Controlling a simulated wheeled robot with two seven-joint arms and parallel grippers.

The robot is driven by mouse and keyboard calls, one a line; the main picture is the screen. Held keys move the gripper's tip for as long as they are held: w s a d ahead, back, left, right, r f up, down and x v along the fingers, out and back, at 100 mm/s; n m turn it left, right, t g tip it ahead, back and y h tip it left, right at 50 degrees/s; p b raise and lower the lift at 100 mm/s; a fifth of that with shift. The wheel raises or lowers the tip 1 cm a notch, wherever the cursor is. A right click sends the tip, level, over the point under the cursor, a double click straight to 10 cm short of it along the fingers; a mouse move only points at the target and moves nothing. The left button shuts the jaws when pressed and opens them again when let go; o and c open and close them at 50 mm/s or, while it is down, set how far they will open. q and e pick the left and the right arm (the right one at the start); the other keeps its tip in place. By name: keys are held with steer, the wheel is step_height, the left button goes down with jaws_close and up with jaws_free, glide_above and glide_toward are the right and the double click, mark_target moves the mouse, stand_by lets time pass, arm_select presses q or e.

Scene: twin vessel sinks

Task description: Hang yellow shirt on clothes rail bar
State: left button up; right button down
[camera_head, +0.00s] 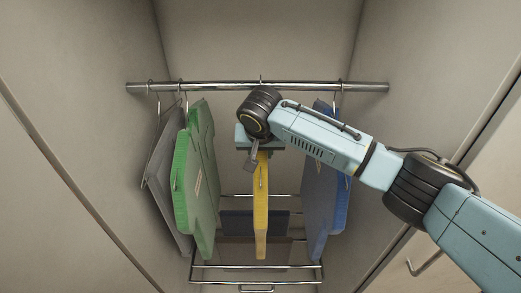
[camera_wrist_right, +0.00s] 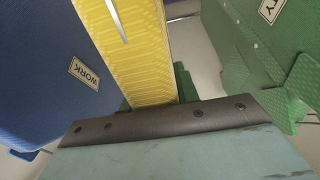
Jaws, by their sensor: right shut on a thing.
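The yellow shirt (camera_head: 261,208) hangs upright and edge-on below my right gripper (camera_head: 261,150), in the middle of the closet. My right gripper is shut on its upper part. The clothes rail bar (camera_head: 215,86) runs across above it. A small hook tip shows at the bar above my wrist; my arm hides what lies between, so I cannot tell if the hook bears the shirt's weight. In the right wrist view the yellow shirt (camera_wrist_right: 128,55) rises beyond the dark gripper edge, with a thin metal piece over it. My left gripper is out of view.
Green (camera_head: 198,180) and grey (camera_head: 160,175) garments hang at left, blue ones (camera_head: 325,190) at right. Gaps separate them from the yellow shirt. Labels show on blue (camera_wrist_right: 75,65) and green (camera_wrist_right: 270,40) in the wrist view. A metal rack (camera_head: 255,266) is below; closet walls flank both sides.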

steer(key=c, duration=1)
jaws_free()
steer(key=shift+o, duration=0.2)
steer(key=shift+r, duration=0.1)
